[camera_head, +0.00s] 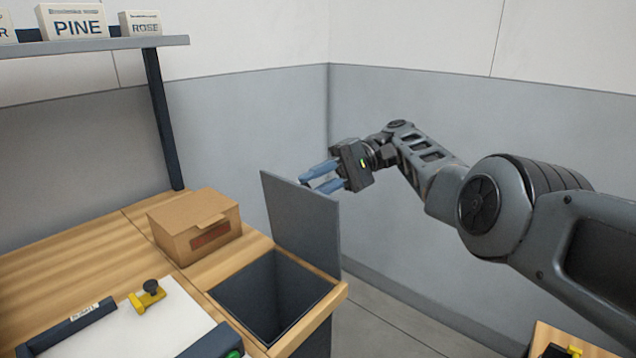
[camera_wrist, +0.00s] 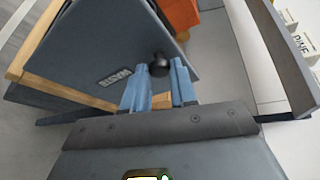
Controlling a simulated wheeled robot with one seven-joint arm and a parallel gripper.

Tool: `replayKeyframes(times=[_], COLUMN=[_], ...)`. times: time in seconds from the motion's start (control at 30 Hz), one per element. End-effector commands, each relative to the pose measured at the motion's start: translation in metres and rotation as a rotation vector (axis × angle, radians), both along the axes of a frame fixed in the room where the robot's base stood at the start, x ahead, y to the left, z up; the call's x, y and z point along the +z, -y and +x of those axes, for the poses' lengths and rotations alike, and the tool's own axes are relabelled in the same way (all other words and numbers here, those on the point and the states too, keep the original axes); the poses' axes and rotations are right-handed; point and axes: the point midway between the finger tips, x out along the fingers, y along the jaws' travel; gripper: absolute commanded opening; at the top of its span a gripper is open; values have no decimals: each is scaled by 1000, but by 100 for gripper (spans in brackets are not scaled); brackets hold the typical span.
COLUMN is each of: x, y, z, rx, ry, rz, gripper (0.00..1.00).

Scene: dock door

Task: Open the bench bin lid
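The bench bin lid (camera_head: 300,222) stands raised, roughly upright, along the right side of the bin (camera_head: 305,272), whose dark opening is exposed. In the wrist view the lid's outer face (camera_wrist: 95,50) shows a WASTE label and a dark round knob (camera_wrist: 159,65). My gripper (camera_head: 304,181) is at the lid's upper edge, on its far right side. In the wrist view my blue fingers (camera_wrist: 160,72) stand apart with the knob closely between their tips, and look shut on it. The lid hides the knob in the head view.
A cardboard box (camera_head: 195,226) sits on the wooden bench (camera_head: 250,248) beside the bin. A white board (camera_head: 130,325) with a yellow clamp (camera_head: 147,296) lies in front. A shelf (camera_head: 95,45) with labelled boxes is above. A grey wall (camera_head: 400,110) stands behind my arm.

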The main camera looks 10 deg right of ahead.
Motion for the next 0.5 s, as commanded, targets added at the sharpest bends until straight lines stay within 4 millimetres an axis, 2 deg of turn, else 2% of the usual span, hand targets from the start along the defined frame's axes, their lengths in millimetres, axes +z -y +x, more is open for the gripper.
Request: replayKeyframes(times=[0.03, 0.3, 0.5], x=[0, 0, 0], y=[0, 0, 0], z=[1, 0, 0], rx=[-3, -2, -1], ry=[2, 2, 0], rz=[-1, 0, 0], gripper=[28, 52, 52])
